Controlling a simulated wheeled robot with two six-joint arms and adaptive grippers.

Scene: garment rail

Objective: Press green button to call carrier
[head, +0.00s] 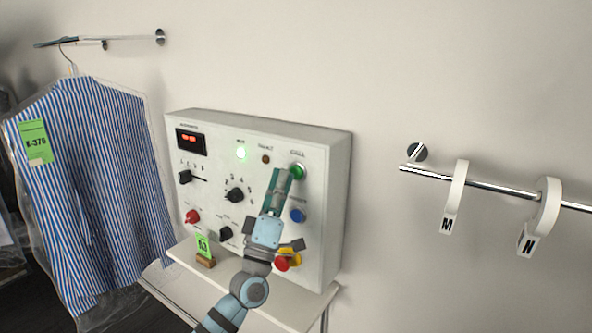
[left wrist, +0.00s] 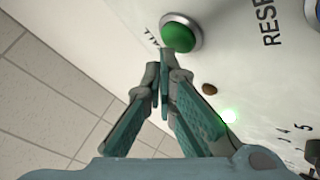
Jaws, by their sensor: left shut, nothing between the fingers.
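The green button (head: 297,171), under the label CALL, sits at the upper right of the white control box (head: 342,190). My left gripper (head: 283,172) is shut and empty, with its fingertips right at the green button's lower left in the head view. In the left wrist view the green button (left wrist: 179,34) shows as a domed cap in a metal ring, and the closed fingertips (left wrist: 166,58) point at its lower edge. I cannot tell whether they touch it. My right gripper is in neither view.
A blue button (head: 298,215) lies below the green one, and red and yellow buttons (head: 282,264) are lower, partly behind my arm. A bagged striped shirt (head: 90,180) hangs at left. A rail (head: 490,186) with M and N tags is at right. A green-tagged stand (head: 204,250) is on the shelf.

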